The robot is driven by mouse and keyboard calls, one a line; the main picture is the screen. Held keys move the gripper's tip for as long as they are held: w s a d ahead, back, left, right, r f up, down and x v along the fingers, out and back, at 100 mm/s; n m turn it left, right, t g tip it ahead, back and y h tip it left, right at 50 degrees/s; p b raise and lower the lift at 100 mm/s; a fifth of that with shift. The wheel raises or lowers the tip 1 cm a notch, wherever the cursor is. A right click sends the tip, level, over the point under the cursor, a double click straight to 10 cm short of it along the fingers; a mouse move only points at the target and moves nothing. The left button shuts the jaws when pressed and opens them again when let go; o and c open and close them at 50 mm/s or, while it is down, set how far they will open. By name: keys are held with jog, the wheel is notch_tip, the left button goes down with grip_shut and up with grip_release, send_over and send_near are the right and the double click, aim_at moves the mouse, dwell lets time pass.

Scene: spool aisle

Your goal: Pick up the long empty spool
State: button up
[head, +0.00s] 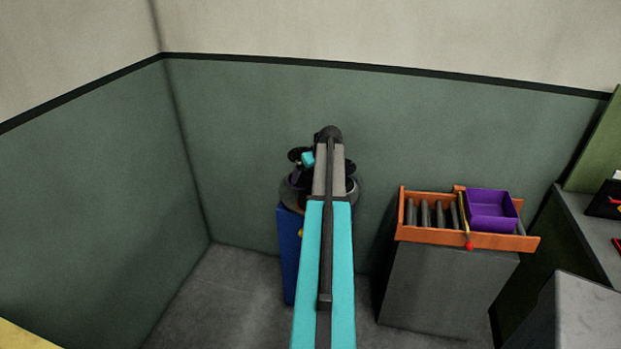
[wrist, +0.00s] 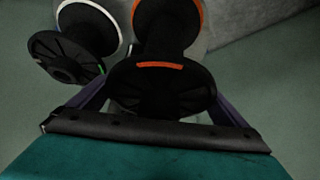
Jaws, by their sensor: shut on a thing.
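A black spool with an orange mark on its near flange and an orange far rim (wrist: 165,30) sits between the fingers of my gripper (wrist: 163,92) in the wrist view. The fingers are shut on it near its near flange. A second black spool (wrist: 68,58), with a white far rim, is beside it on the left, apart from the fingers. Both appear empty. In the head view my arm hides most of the gripper and the held spool, above a round grey tray (head: 286,193) on a blue stand (head: 290,255). I cannot tell whether the held spool still touches its support.
To the right, an orange tray (head: 440,237) with several dark grey rolls and a purple bin (head: 490,211) stands on a grey cabinet (head: 440,290). A red-tipped yellow stick (head: 465,225) lies across it. A green wall (head: 420,130) is close behind. Floor is clear at left.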

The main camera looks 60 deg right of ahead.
notch_tip(320, 180, up, 6)
jog(key=shift+r+b, duration=0.1)
jog(key=shift+b, duration=0.75)
jog(key=s+a+b, duration=0.2)
jog(key=s+a, duration=0.2)
jog(key=s, duration=0.4)
jog(key=s+a+b, duration=0.2)
jog(key=s+a, duration=0.2)
jog(key=s, duration=0.4)
jog(key=shift+a, duration=0.15)
jog(key=shift+r, duration=0.1)
